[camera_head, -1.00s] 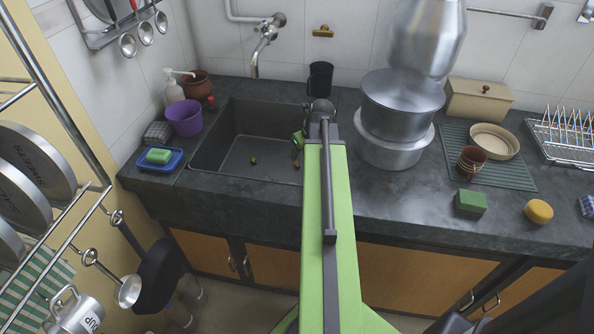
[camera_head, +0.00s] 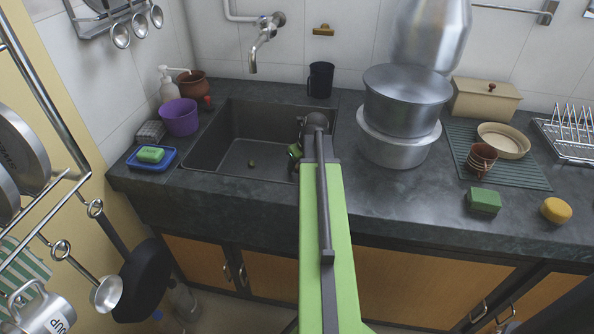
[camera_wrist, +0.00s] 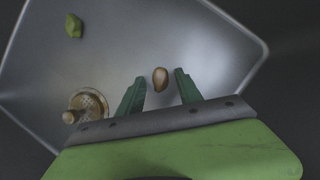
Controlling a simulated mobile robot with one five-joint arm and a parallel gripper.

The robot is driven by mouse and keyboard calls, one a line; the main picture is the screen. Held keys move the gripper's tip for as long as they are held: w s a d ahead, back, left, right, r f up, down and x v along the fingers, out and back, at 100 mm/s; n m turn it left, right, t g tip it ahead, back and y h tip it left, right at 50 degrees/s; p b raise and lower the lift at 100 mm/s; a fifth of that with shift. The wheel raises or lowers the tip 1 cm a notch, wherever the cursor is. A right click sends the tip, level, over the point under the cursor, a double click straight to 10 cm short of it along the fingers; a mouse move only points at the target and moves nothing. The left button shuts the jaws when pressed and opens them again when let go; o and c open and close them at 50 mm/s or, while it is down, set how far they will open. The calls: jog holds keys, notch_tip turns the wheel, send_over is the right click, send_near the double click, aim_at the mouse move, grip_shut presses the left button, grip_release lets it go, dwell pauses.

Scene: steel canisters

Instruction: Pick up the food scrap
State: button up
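A brown, rounded food scrap (camera_wrist: 160,79) lies on the grey sink floor in the wrist view. My gripper (camera_wrist: 159,84) has its two green fingers apart, one on each side of the scrap in the picture, with gaps to both. I cannot tell how far the fingertips are above the floor. A second, green scrap (camera_wrist: 74,26) lies toward the upper left; a small greenish scrap also shows in the head view (camera_head: 251,163). In the head view my gripper (camera_head: 295,153) is at the right side of the sink (camera_head: 228,140), partly hidden by my arm.
A round drain strainer (camera_wrist: 90,104) is left of my gripper in the wrist view. Stacked steel pots (camera_head: 405,105) stand close to the right of my arm. A black cup (camera_head: 320,80) is behind the sink, and a purple bowl (camera_head: 180,118) is left of it.

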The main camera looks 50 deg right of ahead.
aim_at(298, 167)
grip_shut()
jog(key=shift+r, duration=0.1)
notch_tip(298, 167, up, 10)
jog(key=p, duration=1)
